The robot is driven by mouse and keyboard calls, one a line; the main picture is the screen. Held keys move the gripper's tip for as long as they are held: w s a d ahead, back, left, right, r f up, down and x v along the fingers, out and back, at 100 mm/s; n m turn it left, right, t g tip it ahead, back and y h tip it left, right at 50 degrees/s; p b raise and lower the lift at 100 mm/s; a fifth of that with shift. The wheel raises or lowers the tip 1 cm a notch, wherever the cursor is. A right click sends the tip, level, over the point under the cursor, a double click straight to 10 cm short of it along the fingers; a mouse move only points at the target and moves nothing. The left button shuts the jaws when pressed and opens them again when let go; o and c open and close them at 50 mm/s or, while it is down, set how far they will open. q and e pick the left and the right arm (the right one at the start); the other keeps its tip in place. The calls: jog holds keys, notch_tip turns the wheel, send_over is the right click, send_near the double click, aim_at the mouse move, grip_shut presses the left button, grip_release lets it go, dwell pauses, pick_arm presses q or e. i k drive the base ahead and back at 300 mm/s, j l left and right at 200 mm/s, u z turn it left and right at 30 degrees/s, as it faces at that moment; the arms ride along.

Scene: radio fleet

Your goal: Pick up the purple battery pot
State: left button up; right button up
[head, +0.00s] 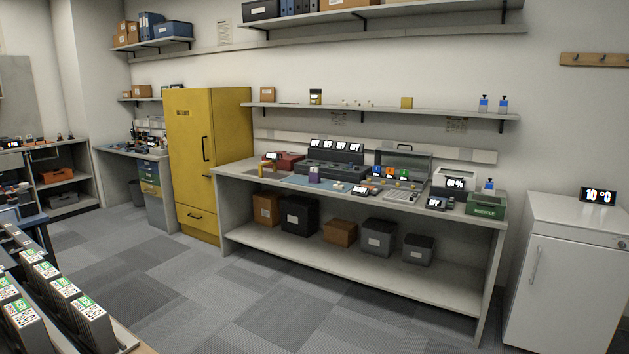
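A small purple pot (314,176) stands on the long grey workbench (460,222) along the back wall, left of the middle of the bench top. It looks upright with a pale top and is too small to make out in detail. It is on or at the edge of a blue mat, in front of a dark charger unit (335,170) with several lit displays. Neither of my grippers is in view.
A yellow cabinet (193,150) stands left of the bench and a white fridge (566,275) right of it. Boxes and bins sit on the bench's lower shelf. A table with several labelled units (60,300) is near at lower left. The carpeted floor before the bench is clear.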

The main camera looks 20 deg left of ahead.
aim_at(313, 178)
jog(key=i+l, duration=1.25)
jog(key=i+u, duration=0.4)
jog(key=i+l+u, duration=0.15)
jog(key=i+u, duration=0.3)
jog(key=i, duration=0.2)
jog(key=i+l+u, duration=0.4)
jog(key=i+j+u, duration=0.1)
jog(key=i+u, duration=0.2)
jog(key=i, duration=1.55)
jog(key=i+j+z, duration=0.1)
jog(key=i+z, duration=0.3)
jog(key=i+j+z, duration=0.2)
jog(key=i+z, duration=0.25)
jog(key=i+j+z, duration=0.65)
jog(key=z, duration=0.15)
jog(key=i+j+z, duration=0.2)
jog(key=j+z, duration=0.25)
jog(key=j, duration=0.15)
